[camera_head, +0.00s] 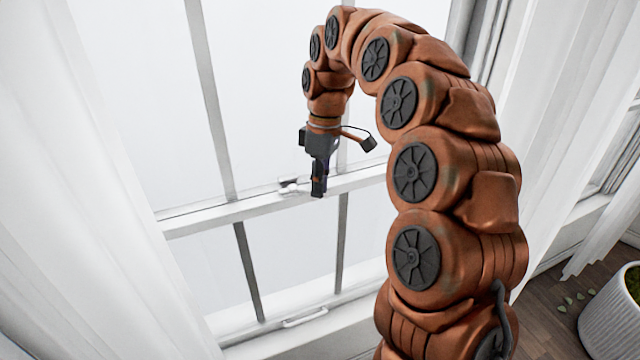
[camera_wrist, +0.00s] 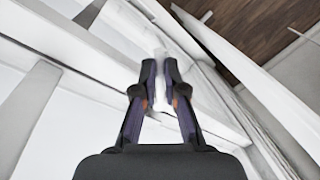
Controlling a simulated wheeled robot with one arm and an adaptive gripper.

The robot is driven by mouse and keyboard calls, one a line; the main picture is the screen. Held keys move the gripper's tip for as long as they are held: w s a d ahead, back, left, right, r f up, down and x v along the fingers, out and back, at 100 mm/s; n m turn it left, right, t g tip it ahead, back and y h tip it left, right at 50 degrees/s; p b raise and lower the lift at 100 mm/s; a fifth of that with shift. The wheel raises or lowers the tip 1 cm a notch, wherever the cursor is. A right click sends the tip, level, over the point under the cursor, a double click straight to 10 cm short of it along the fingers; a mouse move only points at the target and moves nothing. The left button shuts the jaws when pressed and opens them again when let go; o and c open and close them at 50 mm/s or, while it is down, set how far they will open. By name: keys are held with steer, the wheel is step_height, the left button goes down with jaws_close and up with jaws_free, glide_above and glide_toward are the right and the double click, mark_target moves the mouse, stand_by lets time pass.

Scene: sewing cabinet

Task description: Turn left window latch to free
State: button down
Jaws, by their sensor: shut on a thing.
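The window latch (camera_head: 288,186) is a small white piece on top of the window's middle rail, just left of my gripper (camera_head: 318,192) in the head view. My gripper points down at the rail, with its dark fingers at the latch. In the wrist view, the two fingertips of my gripper (camera_wrist: 160,68) stand a little apart with a white part of the latch (camera_wrist: 161,93) between them. My gripper is shut on this part. The fingers hide some of the latch, and I cannot tell its exact turn angle.
The white middle rail (camera_head: 222,213) runs across the window, with thin vertical bars above and below. A white handle (camera_head: 305,317) sits on the lower sash. Sheer curtains hang at the left (camera_head: 75,200) and right (camera_head: 560,130). A ribbed white planter (camera_head: 608,315) stands on the wooden floor at right.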

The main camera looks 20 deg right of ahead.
steer(key=shift+s+f, duration=0.1)
steer(key=shift+f, duration=0.1)
steer(key=c, duration=1.2)
jaws_free()
steer(key=shift+r, duration=0.15)
steer(key=shift+c, duration=0.2)
